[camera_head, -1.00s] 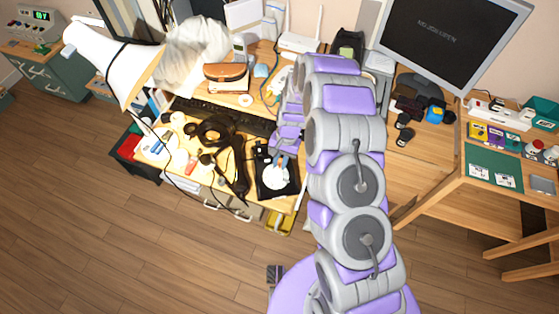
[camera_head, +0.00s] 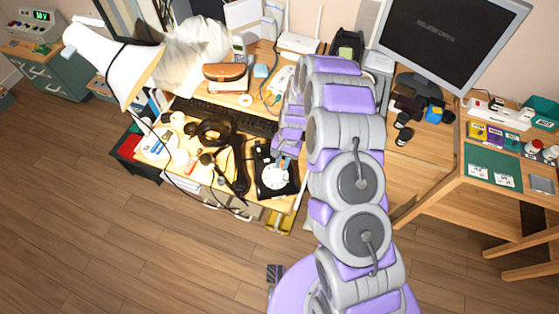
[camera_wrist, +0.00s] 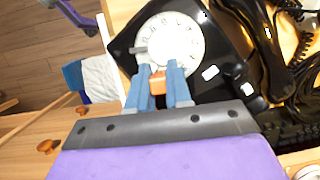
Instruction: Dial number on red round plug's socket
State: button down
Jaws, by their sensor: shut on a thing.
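A black rotary phone (camera_head: 264,157) with a white round dial (camera_head: 276,176) sits at the desk's front right edge. In the wrist view the phone (camera_wrist: 225,60) and its dial (camera_wrist: 175,35) are close ahead, with a grey finger stop at the dial's left. My gripper (camera_wrist: 157,69) has two blue fingers shut on a small orange-brown piece (camera_wrist: 157,83), with the tips over the dial's lower edge. I cannot tell whether they touch it. In the head view my gripper (camera_head: 280,157) is small and partly hidden by my arm. I cannot make out the red round plug or its socket.
A black handset and cord (camera_head: 238,165) lie left of the phone. A keyboard (camera_head: 215,113) lies behind, and a white lamp (camera_head: 115,62) stands at left. A monitor (camera_head: 440,40) is at back right. Open wooden floor (camera_head: 150,250) lies in front.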

jog(key=shift+s+d+f, duration=0.1)
jog(key=shift+s+d, duration=0.05)
jog(key=shift+s, duration=0.05)
dwell(0.3)
jog(key=shift+s+d+f, duration=0.2)
jog(key=shift+s+d, duration=0.05)
jog(key=shift+s, duration=0.1)
jog(key=shift+s+d+f+p, duration=0.25)
jog(key=shift+s+p, duration=0.05)
jog(key=shift+s, duration=0.2)
dwell(0.3)
